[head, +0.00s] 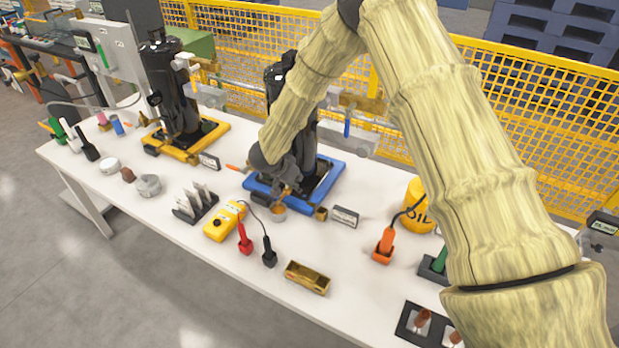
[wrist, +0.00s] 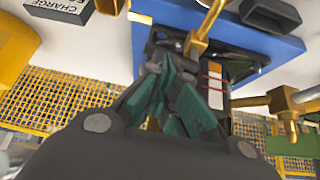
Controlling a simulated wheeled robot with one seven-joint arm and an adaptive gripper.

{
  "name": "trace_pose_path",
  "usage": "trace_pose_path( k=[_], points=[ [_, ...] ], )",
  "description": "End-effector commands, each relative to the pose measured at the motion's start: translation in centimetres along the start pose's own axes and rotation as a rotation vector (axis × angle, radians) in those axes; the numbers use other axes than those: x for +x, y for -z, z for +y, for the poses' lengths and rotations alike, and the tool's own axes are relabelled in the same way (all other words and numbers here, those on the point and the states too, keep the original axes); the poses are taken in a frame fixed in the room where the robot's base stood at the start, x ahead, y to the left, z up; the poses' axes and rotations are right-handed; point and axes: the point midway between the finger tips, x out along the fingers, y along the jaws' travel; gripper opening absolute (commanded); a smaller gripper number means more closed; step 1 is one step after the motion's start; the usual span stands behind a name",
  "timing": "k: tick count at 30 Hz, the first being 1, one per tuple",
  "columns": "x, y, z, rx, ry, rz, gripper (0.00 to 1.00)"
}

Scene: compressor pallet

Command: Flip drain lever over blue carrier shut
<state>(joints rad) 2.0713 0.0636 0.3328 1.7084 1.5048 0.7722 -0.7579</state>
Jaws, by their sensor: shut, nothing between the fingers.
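The blue carrier (head: 334,172) stands on the white table with a black compressor on it, partly hidden behind my arm. Its blue plate fills the top of the wrist view (wrist: 290,48). My gripper (head: 288,185) is at the front of the carrier, low beside the compressor. In the wrist view my gripper (wrist: 168,100) has its teal fingers together and empty. A brass rod (wrist: 207,28) crosses the blue plate just beyond the fingertips; I cannot tell whether it is the drain lever. Another brass fitting (wrist: 285,101) is to the right. The lever's position is unclear.
A label block (head: 345,216) stands right of the carrier. A yellow meter (head: 224,221), a brass tray (head: 307,278) and an oil can (head: 418,207) are nearby. A yellow fence (head: 490,100) is behind the table.

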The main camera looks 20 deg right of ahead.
Motion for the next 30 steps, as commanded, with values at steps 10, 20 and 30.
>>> trace_pose_path(
  k=[10,20,30],
  points=[
    [-0.02,-0.12,-0.35,-0.003,0.002,-0.001,0.00],
    [0.00,-0.12,-0.33,-0.002,0.001,-0.001,0.00],
    [-0.45,-0.55,-1.01,-0.003,0.001,0.000,0.00]
  ],
)
